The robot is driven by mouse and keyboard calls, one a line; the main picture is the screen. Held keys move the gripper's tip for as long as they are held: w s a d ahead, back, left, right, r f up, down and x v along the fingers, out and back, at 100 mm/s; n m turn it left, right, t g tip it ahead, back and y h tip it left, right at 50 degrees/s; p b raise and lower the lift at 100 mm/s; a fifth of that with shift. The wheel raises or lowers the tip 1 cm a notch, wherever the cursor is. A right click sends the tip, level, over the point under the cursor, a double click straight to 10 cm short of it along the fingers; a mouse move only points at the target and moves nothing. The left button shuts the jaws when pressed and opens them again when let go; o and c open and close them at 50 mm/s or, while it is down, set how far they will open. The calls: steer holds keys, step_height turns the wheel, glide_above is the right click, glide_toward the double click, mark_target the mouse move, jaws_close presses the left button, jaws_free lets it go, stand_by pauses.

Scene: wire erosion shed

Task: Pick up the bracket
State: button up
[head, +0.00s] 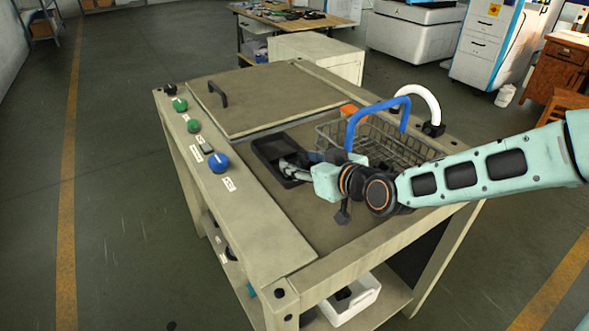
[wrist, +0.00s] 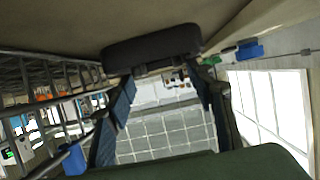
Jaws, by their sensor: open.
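I cannot clearly make out the bracket in either view; it may be hidden by the tray's walls or my gripper. A black shallow tray (head: 266,150) lies on the bench top (head: 305,215). The tray also shows as a dark block at the top of the wrist view (wrist: 150,48), which looks upside down. My gripper (head: 290,168) reaches in from the right, with its fingers at the tray's near right part. In the wrist view its two fingers (wrist: 165,88) stand apart, with nothing visible gripped between them.
A wire basket (head: 418,148) stands right of the tray, close to my wrist. A blue bent tube (head: 380,108) and a white one (head: 420,92) arch above it. A raised panel with a handle (head: 218,94) lies beyond; a blue knob (head: 218,162) is left.

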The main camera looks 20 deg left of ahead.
mark_target(302, 163)
steer(key=shift+b+x, duration=0.55)
steer(key=shift+x, duration=1.4)
steer(key=shift+f, duration=0.1)
steer(key=c, duration=1.2)
